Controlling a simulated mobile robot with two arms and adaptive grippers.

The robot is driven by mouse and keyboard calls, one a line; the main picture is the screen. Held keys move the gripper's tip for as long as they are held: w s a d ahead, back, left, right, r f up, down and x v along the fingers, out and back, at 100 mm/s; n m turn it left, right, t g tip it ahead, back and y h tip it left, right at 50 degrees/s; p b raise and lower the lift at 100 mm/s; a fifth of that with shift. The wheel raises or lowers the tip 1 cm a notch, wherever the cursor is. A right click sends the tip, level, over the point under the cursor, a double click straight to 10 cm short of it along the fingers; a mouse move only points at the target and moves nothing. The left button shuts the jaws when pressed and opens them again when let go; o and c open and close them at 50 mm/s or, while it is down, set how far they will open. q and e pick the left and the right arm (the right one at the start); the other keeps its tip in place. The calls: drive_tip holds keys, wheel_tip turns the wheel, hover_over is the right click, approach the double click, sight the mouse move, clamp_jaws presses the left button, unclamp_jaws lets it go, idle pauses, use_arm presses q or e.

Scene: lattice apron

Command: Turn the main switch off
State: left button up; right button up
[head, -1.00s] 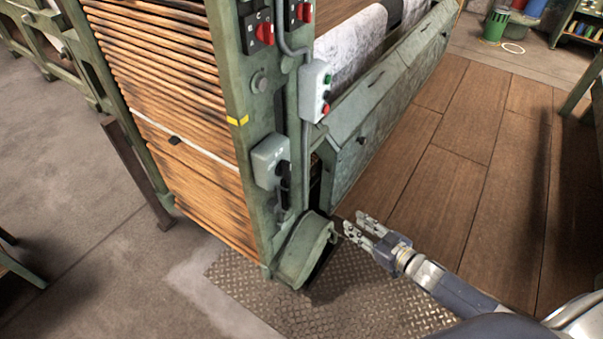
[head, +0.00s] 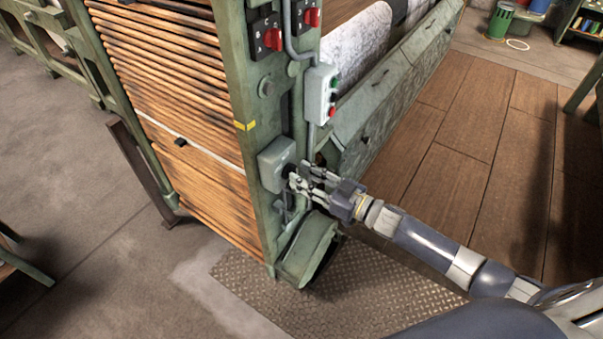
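A grey switch box (head: 273,163) with a black lever is mounted on the green machine post (head: 245,100); I take it to be the main switch. My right gripper (head: 296,177) is at the box's right side, beside the black lever. Its fingers look spread apart, with a gap between them. They cover much of the lever, so its exact position and any contact are hard to tell. My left gripper is not in view.
Red rotary switches (head: 311,18) sit higher on the post. A grey push-button box (head: 320,95) hangs on a conduit above my gripper. A green rounded guard (head: 308,250) is below it. The wooden floor (head: 480,150) at right is clear.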

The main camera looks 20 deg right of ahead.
drive_tip(key=shift+w+a, duration=0.4)
drive_tip(key=shift+w, duration=0.15)
clamp_jaws()
